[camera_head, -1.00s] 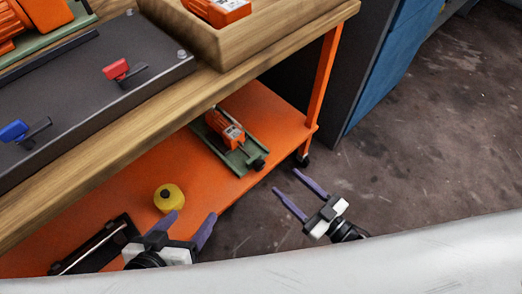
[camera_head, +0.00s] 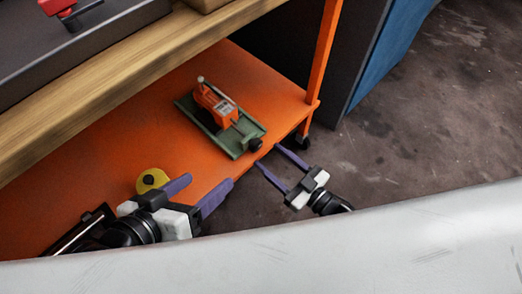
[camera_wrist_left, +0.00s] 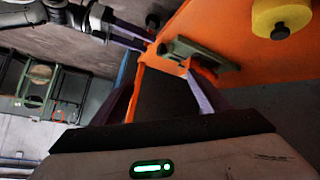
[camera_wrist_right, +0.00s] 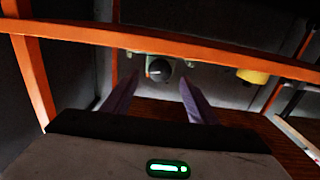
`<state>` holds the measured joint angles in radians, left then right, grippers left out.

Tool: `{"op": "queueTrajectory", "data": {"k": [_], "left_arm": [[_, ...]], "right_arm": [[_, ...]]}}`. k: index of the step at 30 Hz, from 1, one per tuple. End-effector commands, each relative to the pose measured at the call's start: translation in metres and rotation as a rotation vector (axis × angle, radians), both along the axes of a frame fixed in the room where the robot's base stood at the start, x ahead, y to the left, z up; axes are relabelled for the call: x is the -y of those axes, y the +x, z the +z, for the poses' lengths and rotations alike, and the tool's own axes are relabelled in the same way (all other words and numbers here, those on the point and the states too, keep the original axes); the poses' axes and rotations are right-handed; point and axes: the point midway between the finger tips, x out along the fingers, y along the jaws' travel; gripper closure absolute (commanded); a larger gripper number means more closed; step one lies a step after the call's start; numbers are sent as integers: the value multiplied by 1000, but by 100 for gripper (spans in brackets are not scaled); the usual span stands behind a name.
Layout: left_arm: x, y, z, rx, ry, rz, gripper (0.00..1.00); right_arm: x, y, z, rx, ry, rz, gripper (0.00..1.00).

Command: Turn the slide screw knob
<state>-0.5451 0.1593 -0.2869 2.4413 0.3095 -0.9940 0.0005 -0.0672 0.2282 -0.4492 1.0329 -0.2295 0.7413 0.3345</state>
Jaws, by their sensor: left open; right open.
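The slide unit (camera_head: 222,125) has a green base with an orange motor on top and lies on the orange lower shelf. Its black round knob (camera_head: 255,144) is at the end near the shelf's front edge. My right gripper (camera_head: 271,157) is open and empty just in front of the knob, pointing at it. In the right wrist view the knob (camera_wrist_right: 158,70) shows between the two fingers, beyond their tips, with no contact visible. My left gripper (camera_head: 208,183) is open and empty by the shelf's front edge, left of the right gripper. The left wrist view also shows the slide unit (camera_wrist_left: 200,52).
The orange shelf (camera_head: 130,155) sits under a wooden benchtop (camera_head: 110,75). A yellow round object (camera_head: 150,180) is beside my left gripper. An orange post (camera_head: 325,50) rises at the shelf's right corner. The floor at right is clear.

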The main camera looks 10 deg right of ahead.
Motion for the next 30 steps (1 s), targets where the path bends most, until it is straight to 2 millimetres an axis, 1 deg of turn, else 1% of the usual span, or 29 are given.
{"op": "queueTrajectory", "data": {"k": [1, 3, 9, 13, 20, 27, 30], "left_arm": [[1, 0, -1, 9, -11, 0, 31], [3, 0, 2, 17, -24, -1, 31], [6, 0, 10, 37, -53, -3, 31], [7, 0, 11, 39, -58, -2, 31], [7, 1, 12, 40, -59, -3, 31], [7, 1, 12, 41, -59, -2, 31], [7, 1, 12, 41, -59, -2, 31]], "right_arm": [[-6, 9, -2, 3, 2, 1, 47], [-13, 18, -2, 2, 3, 1, 47], [-26, 35, -2, 0, 0, 1, 47], [-29, 39, -1, -1, 0, 1, 47], [-29, 39, -1, -1, 0, 1, 47], [-29, 39, -1, -1, 0, 1, 88], [-29, 39, -1, -2, 1, 1, 88]]}}
